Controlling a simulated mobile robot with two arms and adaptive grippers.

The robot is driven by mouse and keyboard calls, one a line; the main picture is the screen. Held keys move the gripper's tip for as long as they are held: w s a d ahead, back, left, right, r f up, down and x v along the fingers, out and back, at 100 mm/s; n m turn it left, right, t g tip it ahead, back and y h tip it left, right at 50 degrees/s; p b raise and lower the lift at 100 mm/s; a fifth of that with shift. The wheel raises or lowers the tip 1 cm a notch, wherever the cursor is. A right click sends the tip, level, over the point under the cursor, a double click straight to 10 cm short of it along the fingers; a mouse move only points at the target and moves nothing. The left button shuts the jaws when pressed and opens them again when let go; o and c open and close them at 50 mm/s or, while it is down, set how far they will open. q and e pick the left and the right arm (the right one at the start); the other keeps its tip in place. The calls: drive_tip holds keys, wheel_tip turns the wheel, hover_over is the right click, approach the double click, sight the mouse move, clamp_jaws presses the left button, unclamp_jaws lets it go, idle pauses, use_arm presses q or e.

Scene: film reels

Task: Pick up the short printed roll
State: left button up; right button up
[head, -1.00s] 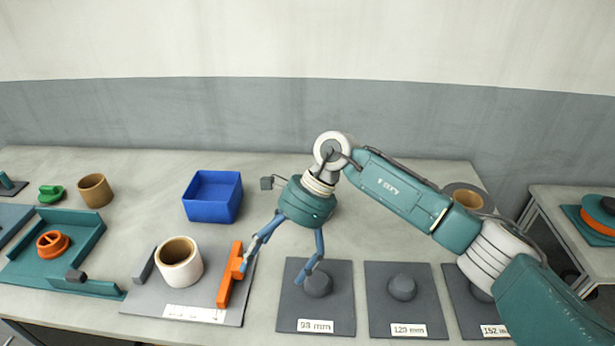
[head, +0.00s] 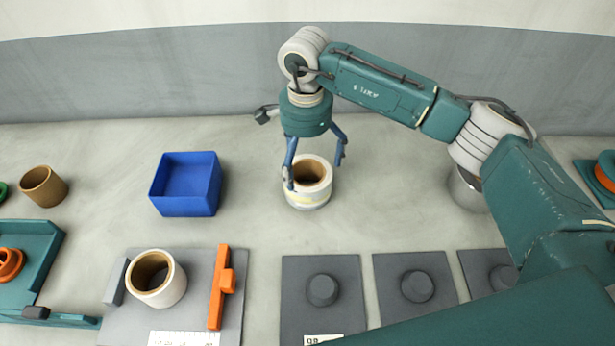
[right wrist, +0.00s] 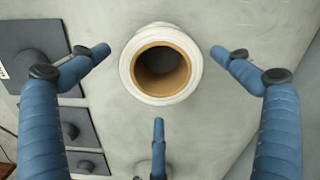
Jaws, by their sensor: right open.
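A short white roll (head: 307,196) with a brown core and a pale yellow band stands upright on the table, right of the blue bin. In the right wrist view the roll (right wrist: 160,63) shows end-on, its core facing the camera. My right gripper (head: 315,167) is open above the roll, with one finger in front of its left side and one at its upper right. In the wrist view the open fingers (right wrist: 160,75) spread around the roll with gaps. My left gripper is not in view.
A blue bin (head: 186,209) stands left of the roll. The grey plate (head: 200,262) carries an orange bar (head: 219,285). Dark pads with round knobs (head: 322,290) line the front. A metal cylinder (head: 466,190) is partly behind my arm. A brown tube (head: 44,188) stands far left.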

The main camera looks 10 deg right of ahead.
sight(307, 176)
wheel_tip(307, 176, down, 5)
drive_tip(key=p, duration=0.2)
drive_tip(key=shift+d+p, duration=0.15)
drive_tip(key=shift+p, duration=0.25)
drive_tip(key=shift+f, duration=0.25)
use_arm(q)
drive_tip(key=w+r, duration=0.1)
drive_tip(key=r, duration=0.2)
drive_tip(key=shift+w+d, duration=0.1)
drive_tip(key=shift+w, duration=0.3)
use_arm(e)
drive_tip(key=shift+f, duration=0.1)
drive_tip(key=shift+c, duration=1)
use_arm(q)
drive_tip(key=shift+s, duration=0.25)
use_arm(e)
drive_tip(key=shift+w, duration=0.1)
drive_tip(key=c, duration=1.2)
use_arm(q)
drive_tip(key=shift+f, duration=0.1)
use_arm(e)
drive_tip(key=shift+o, duration=0.2)
